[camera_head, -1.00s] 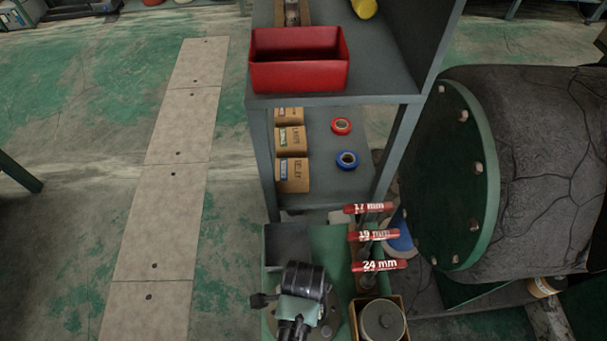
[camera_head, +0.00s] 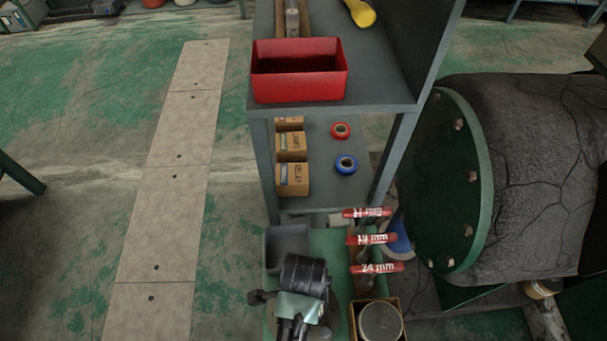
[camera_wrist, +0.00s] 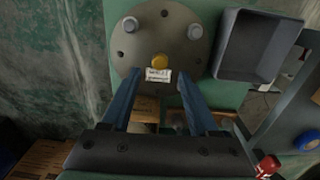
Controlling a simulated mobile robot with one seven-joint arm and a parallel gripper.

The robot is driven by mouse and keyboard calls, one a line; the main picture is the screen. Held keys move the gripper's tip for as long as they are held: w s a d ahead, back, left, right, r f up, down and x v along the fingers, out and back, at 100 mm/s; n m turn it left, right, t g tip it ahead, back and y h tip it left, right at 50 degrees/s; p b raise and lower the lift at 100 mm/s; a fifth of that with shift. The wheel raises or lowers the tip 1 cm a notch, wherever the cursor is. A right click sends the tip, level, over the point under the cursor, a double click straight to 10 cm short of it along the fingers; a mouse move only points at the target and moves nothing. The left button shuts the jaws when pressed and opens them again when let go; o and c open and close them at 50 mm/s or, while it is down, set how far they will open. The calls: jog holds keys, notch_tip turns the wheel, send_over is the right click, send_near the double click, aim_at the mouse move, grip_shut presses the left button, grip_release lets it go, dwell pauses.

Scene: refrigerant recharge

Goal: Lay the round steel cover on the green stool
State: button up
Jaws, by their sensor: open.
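A round grey steel plate (camera_wrist: 162,32), which looks like the cover, lies over a green surface (camera_wrist: 115,12) in the wrist view. Nothing is held. In the head view my arm hides most of the plate and the fingertips. I cannot make out a green stool in either view.
A grey bin (camera_wrist: 255,45) stands right beside the plate. In the head view, red-labelled tools (camera_head: 372,240) and a round steel can or lid in a wooden box (camera_head: 381,322) are close on the right. A grey shelf with a red bin (camera_head: 300,85) stands behind.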

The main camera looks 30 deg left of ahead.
notch_tip(320, 180, up, 7)
jog(key=p, duration=0.2)
jog(key=w+r+n+t+y, duration=0.25)
jog(key=w+r+t, duration=0.55)
jog(key=w+r, duration=0.95)
jog(key=w+d+r+n+t, duration=0.1)
jog(key=w+r+n+t, duration=0.15)
jog(key=r, duration=0.55)
jog(key=w+d+r+n+t, duration=0.1)
jog(key=w+r+t, duration=0.25)
jog(key=r, duration=0.45)
jog(key=d+r+n+t, duration=0.25)
jog(key=r+t, duration=0.35)
jog(key=r, duration=1)
jog(key=s+d+r+n+t+h, duration=0.1)
jog(key=s+d+r+t, duration=0.1)
jog(key=s+r, duration=0.4)
jog(key=s+d+r+n+t+h, duration=0.1)
jog(key=s+d+r+t, duration=0.2)
jog(key=r, duration=1)
jog(key=s+t, duration=0.2)
jog(key=s, duration=0.1)
jog(key=shift+s+r+n, duration=0.25)
jog(key=shift+s+n, duration=0.05)
jog(key=shift+n, duration=0.05)
jog(key=shift+h, duration=0.25)
